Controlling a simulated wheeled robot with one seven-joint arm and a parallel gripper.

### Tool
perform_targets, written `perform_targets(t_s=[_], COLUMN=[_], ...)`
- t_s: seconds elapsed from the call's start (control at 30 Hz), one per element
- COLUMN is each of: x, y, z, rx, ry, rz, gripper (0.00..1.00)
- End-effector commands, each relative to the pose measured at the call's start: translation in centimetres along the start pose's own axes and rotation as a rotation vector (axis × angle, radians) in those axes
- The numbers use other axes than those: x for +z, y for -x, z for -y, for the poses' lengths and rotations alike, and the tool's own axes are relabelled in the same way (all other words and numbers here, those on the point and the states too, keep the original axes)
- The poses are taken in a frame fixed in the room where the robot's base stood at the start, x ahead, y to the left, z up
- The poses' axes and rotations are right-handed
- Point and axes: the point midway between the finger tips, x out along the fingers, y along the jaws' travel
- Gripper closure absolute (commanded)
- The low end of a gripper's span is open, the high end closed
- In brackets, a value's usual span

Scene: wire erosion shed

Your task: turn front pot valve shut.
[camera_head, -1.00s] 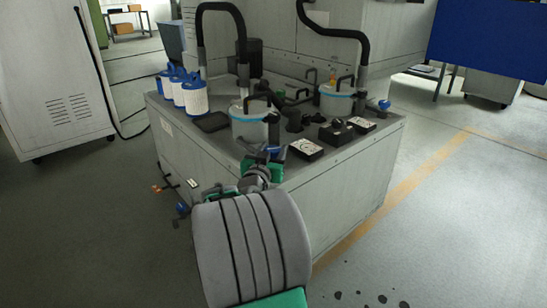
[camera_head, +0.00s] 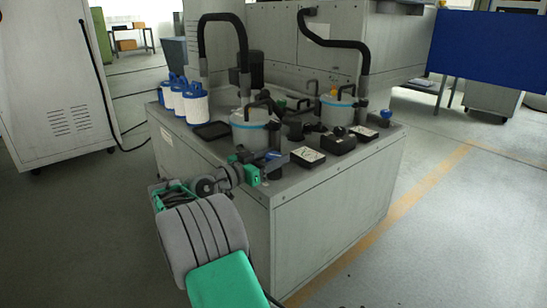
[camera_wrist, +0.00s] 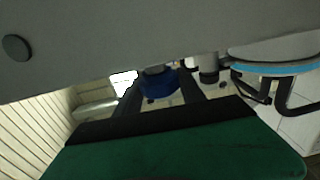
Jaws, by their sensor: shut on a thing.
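The front pot (camera_head: 248,135) is a grey lidded vessel with a light blue band, standing on the near part of the grey cabinet top. Its valve, with a blue handle (camera_head: 274,160), sits low at the pot's near right side. My gripper (camera_head: 264,168) reaches in from the left and is at this valve. In the wrist view the blue handle (camera_wrist: 158,84) lies between my two dark fingers, which are shut on it. The pot's blue-banded rim (camera_wrist: 275,68) shows at upper right there. The handle's exact angle is partly hidden by my gripper.
A second pot (camera_head: 338,108) stands behind right, with another blue-handled valve (camera_head: 386,115). Black boxes (camera_head: 308,156) sit right of my gripper. White-and-blue canisters (camera_head: 195,107) and a black tray (camera_head: 212,131) are at left. Floor in front of the cabinet (camera_head: 335,205) is clear.

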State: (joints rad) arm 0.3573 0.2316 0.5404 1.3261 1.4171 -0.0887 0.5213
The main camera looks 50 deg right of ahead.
Motion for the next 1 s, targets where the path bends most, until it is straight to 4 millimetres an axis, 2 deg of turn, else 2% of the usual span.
perform_targets(t_s=[0.33, 0.37, 0.6, 1.0], x=[0.19, 0.19, 0.09, 0.01], y=[-0.11, -0.12, 0.03, 0.05], z=[-0.01, -0.01, 0.07, 0.03], rx=[0.001, 0.001, -0.001, -0.011], ry=[0.003, 0.003, 0.002, 0.001], rz=[0.002, 0.002, 0.001, 0.0], gripper=[0.94, 0.51, 0.31, 0.31])
